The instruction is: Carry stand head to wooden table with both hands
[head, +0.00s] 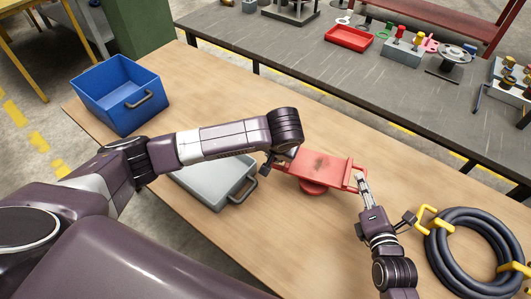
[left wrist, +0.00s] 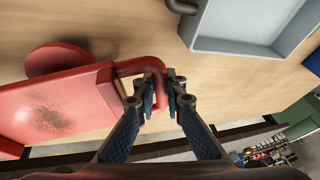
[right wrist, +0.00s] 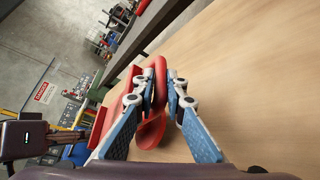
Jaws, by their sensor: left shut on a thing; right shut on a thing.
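The red stand head (head: 318,164) is a flat plate with a worn dark patch, a loop handle at each end and a round red piece under it. It is over the wooden table (head: 240,118), roughly level; I cannot tell whether it touches the wood. My left gripper (left wrist: 164,98) is shut on one loop handle, which the left wrist view shows between its fingers; my forearm partly hides this end in the head view. My right gripper (head: 362,180) is shut on the opposite handle, also seen in the right wrist view (right wrist: 160,88).
A grey tray (head: 212,184) stands close left of the stand head, and a blue bin (head: 119,92) at the table's far left. A coiled black hose with yellow clips (head: 436,262) lies at the right. A dark workbench (head: 300,55) with tools runs behind. Bare wood lies around.

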